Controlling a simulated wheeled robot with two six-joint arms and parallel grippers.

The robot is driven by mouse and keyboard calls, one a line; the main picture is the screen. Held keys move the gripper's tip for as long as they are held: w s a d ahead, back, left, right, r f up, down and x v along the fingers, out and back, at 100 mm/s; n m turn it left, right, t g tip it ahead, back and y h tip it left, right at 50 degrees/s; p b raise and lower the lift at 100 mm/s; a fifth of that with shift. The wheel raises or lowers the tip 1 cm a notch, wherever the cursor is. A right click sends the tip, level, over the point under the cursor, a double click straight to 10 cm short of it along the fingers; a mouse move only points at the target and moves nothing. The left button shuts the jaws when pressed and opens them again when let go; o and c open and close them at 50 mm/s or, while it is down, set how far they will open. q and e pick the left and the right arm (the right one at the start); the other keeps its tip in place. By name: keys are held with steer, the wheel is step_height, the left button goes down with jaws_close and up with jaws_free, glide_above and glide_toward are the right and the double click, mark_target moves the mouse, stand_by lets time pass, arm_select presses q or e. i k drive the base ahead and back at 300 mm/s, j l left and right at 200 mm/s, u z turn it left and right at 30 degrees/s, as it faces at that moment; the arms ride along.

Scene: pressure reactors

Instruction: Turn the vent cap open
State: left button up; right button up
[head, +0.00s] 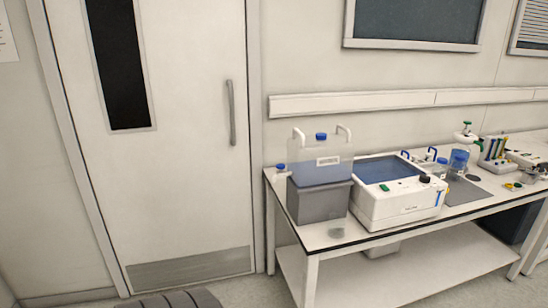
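A clear carboy (319,173) with two white handles and a white label stands upright on a grey box at the left end of the lab bench. A blue cap (321,136) sits on its top, and it is the likeliest vent cap in view. A smaller blue cap (280,166) shows to the left of the carboy, at the bench's left edge. The view is too coarse to tell how far either cap is turned. Neither of my grippers is in view, and nothing touches the caps.
The bench (340,238) also holds a white instrument (398,208) with a blue lid, right of the grey box (319,203). Bottles and racks stand farther right.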

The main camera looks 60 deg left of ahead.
mark_target(319, 136)
steer(key=u, duration=1.7)
